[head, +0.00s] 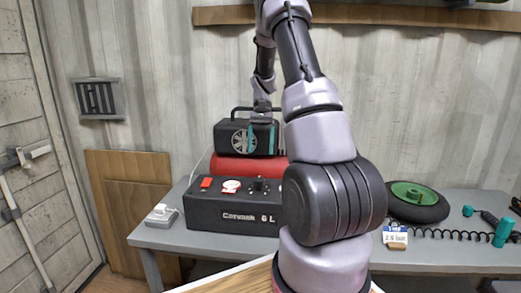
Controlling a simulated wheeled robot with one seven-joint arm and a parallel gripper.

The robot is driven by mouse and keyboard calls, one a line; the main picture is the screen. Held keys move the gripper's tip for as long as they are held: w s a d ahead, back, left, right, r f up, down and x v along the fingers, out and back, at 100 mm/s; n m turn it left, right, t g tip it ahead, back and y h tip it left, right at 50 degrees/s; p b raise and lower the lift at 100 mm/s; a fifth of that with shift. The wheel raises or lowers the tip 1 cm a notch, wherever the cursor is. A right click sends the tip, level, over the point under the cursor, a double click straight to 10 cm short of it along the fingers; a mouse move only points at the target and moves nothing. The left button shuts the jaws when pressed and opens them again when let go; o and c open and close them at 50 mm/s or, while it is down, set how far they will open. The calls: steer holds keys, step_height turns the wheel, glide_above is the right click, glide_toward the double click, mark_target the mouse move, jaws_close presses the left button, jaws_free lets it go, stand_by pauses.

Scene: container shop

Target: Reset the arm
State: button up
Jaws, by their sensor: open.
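My arm rises through the middle of the head view, leaves the top edge and comes down again further back. My gripper (262,117) hangs at the end, pointing down. It is small in the picture, in front of or just over the top of the black and teal compressor motor unit (237,139). I see nothing held in it. I cannot tell whether it touches the unit. My forearm and elbow hide the right part of the compressor and the table behind them.
The compressor has a red tank (228,167) and a black box (225,207) in front, on a grey table (165,236). A white socket box (161,215) is left. A wheel with a green hub (416,203), a small labelled box (396,235) and a teal-handled air tool (502,232) lie right.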

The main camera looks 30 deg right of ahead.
steer(key=s+a+r+n+t, duration=0.1)
steer(key=s+a+r+t, duration=0.3)
steer(key=r, duration=0.3)
steer(key=s+a+r+t, duration=0.1)
steer(key=s+a+r, duration=0.3)
steer(key=s+r, duration=0.25)
steer(key=s+a+r+n+t, duration=0.1)
steer(key=s+a+r+t, duration=0.3)
steer(key=r, duration=0.3)
steer(key=s+a+r+t, duration=0.2)
steer(key=s+a, duration=0.2)
steer(key=s, duration=0.5)
steer(key=shift+n+h, duration=0.3)
stand_by(0.5)
